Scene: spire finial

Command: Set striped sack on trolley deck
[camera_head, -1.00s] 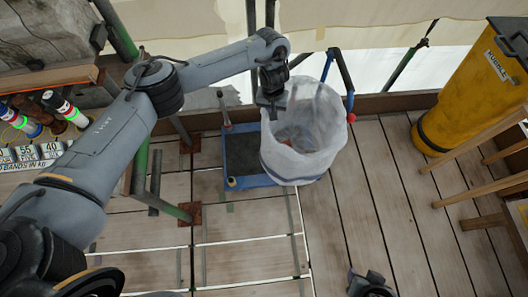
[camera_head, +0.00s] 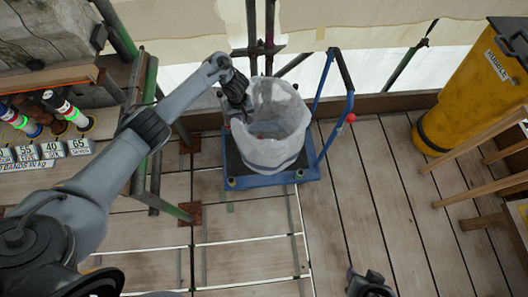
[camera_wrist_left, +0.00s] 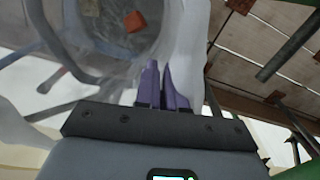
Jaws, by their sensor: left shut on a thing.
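The sack (camera_head: 272,150) is a whitish, open-topped bag; its stripes are hard to make out. It stands upright over the blue trolley deck (camera_head: 305,172), with deck showing around its lower part. I cannot tell whether its base touches the deck. My left gripper (camera_head: 243,112) is shut on the sack's rim at its left side. In the left wrist view, the purple fingers (camera_wrist_left: 165,88) close on the pale sack wall (camera_wrist_left: 187,45), and an orange lump (camera_wrist_left: 135,22) shows inside. My right gripper (camera_head: 370,284) is at the bottom edge, partly cut off, its jaws unclear.
The trolley's blue handle (camera_head: 347,78) rises to the right of the sack. A yellow bin (camera_head: 460,100) and wooden furniture stand at the right. Green scaffold poles (camera_head: 148,120) and weights (camera_head: 52,150) are at the left. The middle plank floor is clear.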

